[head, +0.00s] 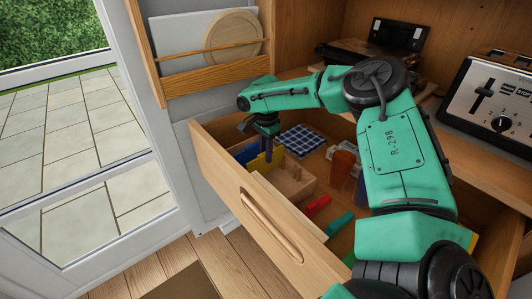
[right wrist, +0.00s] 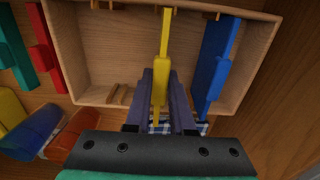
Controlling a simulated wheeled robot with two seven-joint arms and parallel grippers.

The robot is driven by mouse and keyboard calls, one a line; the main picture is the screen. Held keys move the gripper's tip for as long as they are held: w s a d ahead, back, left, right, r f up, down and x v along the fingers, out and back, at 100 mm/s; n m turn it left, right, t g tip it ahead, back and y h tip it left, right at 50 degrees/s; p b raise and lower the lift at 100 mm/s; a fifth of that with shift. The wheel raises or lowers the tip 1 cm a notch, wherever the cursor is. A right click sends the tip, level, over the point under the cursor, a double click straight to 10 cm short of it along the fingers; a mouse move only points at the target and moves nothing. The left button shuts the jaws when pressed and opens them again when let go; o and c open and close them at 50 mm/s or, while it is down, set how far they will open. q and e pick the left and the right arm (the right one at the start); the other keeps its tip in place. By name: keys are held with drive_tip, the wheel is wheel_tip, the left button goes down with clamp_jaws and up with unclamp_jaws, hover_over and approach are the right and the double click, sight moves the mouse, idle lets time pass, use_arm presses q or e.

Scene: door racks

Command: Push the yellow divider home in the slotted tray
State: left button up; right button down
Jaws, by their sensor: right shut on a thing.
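The yellow divider (head: 262,161) stands in the slotted tray (head: 300,192), a pale wooden box inside the open drawer. In the right wrist view the yellow divider (right wrist: 164,45) spans the tray (right wrist: 62,60), its far end at the notched blocks on the far wall. My right gripper (head: 266,128) is above the divider, its fingers pointing down. It also shows in the right wrist view (right wrist: 161,76), with a finger on each side of the divider, shut on it. I cannot tell how deep the divider sits. My left gripper is not in view.
A blue divider (right wrist: 216,60) stands in the tray beside the yellow one. The drawer (head: 262,215) also holds a checked cloth (head: 301,140), an orange cup (head: 342,165), and red (head: 317,206) and green (head: 340,223) pieces. A toaster (head: 495,100) stands on the counter.

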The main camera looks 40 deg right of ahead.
drive_tip(key=shift+f+b, duration=0.65)
drive_tip(key=shift+f, duration=0.25)
drive_tip(key=c, duration=0.7)
unclamp_jaws()
drive_tip(key=shift+r, duration=0.1)
wheel_tip(320, 180, up, 15)
drive_tip(key=shift+f+p, duration=0.2)
drive_tip(key=shift+p, duration=0.25)
